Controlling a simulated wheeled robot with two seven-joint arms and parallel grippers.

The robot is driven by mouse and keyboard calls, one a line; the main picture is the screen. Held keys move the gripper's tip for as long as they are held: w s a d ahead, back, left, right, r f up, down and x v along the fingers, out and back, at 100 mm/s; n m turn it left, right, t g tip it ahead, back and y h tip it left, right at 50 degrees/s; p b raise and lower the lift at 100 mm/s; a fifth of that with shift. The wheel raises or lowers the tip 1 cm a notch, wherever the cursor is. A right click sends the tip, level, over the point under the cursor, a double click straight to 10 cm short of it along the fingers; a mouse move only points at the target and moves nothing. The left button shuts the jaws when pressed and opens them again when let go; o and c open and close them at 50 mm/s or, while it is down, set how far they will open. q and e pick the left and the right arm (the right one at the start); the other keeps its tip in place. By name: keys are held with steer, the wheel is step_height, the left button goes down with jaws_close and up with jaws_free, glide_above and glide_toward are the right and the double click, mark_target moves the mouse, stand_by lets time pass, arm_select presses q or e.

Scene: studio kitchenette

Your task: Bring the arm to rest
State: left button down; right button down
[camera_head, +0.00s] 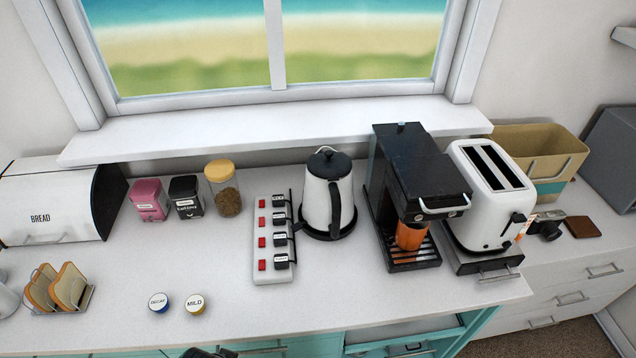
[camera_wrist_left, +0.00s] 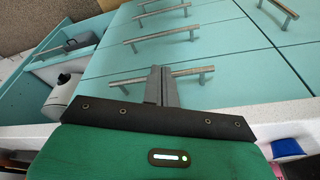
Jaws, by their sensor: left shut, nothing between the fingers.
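My left gripper (camera_wrist_left: 163,72) shows in the left wrist view with its two grey fingers together and nothing between them. The fingertips overlap a metal bar handle (camera_wrist_left: 195,71) on a teal cabinet front; I cannot tell whether they touch it. In the head view only a dark piece, probably of my left arm, shows at the bottom edge, left of centre. My right gripper is not in view.
Teal fronts (camera_wrist_left: 220,45) with several bar handles face the left gripper. An open teal drawer (camera_head: 405,335) juts out below the counter. On the counter (camera_head: 130,265) stand a kettle (camera_head: 322,200), a coffee machine (camera_head: 415,165), a toaster (camera_head: 480,215) and two pods (camera_head: 195,303).

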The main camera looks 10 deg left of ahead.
arm_select(q)
steer(key=s+f+g+b, duration=0.1)
steer(key=s+f, duration=0.1)
steer(key=f, duration=1.1)
steer(key=s+f, duration=0.2)
steer(key=f, duration=1)
steer(key=s+a+f+b, duration=0.1)
steer(key=s+f, duration=0.8)
steer(key=s+a+f+g+b, duration=0.1)
steer(key=s+a+f, duration=0.1)
steer(key=s+f, duration=0.7)
steer(key=shift+a, duration=0.3)
steer(key=shift+f, duration=0.1)
